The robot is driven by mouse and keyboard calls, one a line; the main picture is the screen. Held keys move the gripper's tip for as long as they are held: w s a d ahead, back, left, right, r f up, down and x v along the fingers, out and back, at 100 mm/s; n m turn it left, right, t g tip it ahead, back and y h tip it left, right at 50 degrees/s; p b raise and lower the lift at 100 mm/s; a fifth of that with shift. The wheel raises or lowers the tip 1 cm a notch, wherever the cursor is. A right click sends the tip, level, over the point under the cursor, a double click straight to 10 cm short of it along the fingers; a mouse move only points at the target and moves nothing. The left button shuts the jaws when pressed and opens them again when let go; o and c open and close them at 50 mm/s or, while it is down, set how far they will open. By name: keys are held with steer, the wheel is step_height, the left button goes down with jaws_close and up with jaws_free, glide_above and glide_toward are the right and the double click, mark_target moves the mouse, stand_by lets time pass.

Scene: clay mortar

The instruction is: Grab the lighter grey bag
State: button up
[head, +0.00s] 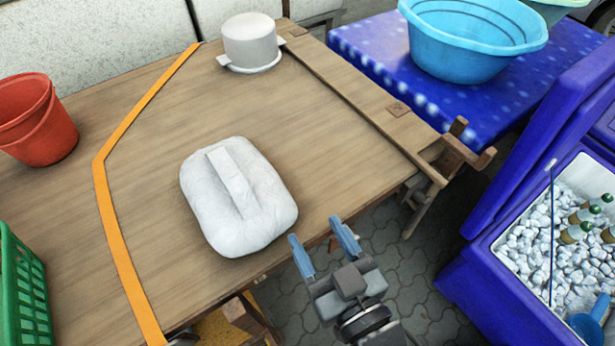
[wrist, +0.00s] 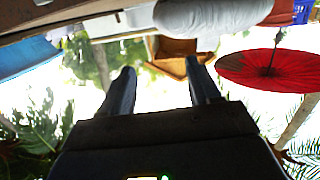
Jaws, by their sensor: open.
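A light grey, almost white bag (head: 262,205) with a flat strip across its top lies on the wooden table (head: 140,180), near the front edge. My gripper (head: 320,242) is open and empty, just off the front edge of the table, to the lower right of the bag and apart from it. In the wrist view, my open gripper (wrist: 158,80) shows with nothing between its fingers. A pale rounded shape at the top of that view looks like the bag (wrist: 210,15). No second, darker bag shows in the head view.
A white pot (head: 250,42) stands at the back of the table. A red bucket (head: 38,120) and a green basket (head: 22,290) are at left, beyond an orange strap (head: 112,210). A blue ice cooler (head: 480,262) stands right. A light blue basin (head: 465,45) sits on a blue-covered table.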

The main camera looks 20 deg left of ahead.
mark_target(240, 189)
steer(key=a, duration=0.3)
steer(key=w+a+r+n+g+y, duration=0.1)
steer(key=a, duration=0.3)
steer(key=w+a+r+y, duration=0.1)
steer(key=a, duration=0.3)
steer(key=shift+w+a+r+n+g, duration=0.2)
steer(key=shift+n+g, duration=0.1)
steer(key=shift+n, duration=0.1)
steer(key=shift+p+x, duration=0.5)
steer(key=shift+x, duration=2.45)
steer(key=shift+s, duration=0.15)
steer(key=shift+c, duration=0.4)
jaws_close()
steer(key=shift+r, duration=0.1)
